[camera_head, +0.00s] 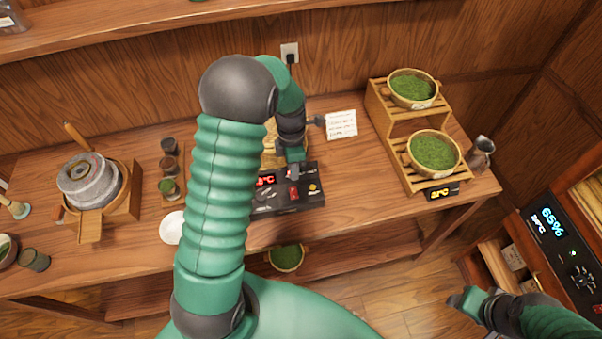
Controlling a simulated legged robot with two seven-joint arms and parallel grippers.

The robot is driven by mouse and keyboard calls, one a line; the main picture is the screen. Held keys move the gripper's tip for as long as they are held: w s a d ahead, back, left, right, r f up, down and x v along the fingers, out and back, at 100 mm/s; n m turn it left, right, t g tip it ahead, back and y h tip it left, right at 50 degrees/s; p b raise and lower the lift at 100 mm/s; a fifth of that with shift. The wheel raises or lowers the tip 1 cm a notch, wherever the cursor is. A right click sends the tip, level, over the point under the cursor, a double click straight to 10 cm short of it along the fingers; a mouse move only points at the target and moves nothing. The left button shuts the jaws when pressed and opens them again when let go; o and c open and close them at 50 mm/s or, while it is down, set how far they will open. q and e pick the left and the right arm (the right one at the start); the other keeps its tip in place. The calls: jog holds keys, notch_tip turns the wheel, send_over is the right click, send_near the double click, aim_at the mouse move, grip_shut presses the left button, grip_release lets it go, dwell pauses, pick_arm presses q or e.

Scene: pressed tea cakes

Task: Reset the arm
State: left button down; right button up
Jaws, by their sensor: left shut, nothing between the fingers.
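My left arm rises through the middle of the view and bends over the wooden table (110,240). Its gripper (293,168) points down, shut, over the back of a black control box (300,197) with a red display and a red switch. No object shows in it, and I cannot tell whether it touches the box. My right gripper (462,301) is low at the right, beyond the table's front edge, and too small to tell whether it is open. My left arm hides part of the table and a white dish (172,228).
A stone mill (88,182) stands at the left beside small dark cups (168,163). A two-step wooden rack (388,140) at the right holds bowls of green leaves (434,150). A metal pitcher (481,152) stands near the right edge.

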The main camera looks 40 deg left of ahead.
pick_arm(q)
jog(key=s+d+r+m+t+b, duration=0.1)
jog(key=s+d+m, duration=0.2)
jog(key=m, duration=0.6)
jog(key=s+d+r+m+t+b, duration=0.1)
jog(key=s+d+m, duration=0.2)
jog(key=m, duration=0.6)
jog(key=s+d+r+m+t+y+b, duration=0.1)
jog(key=s+d+m+b, duration=0.1)
jog(key=s+d+m, duration=0.2)
jog(key=d+m, duration=0.3)
jog(key=m, duration=0.2)
jog(key=shift+m+t, duration=0.3)
jog(key=shift+m, duration=0.1)
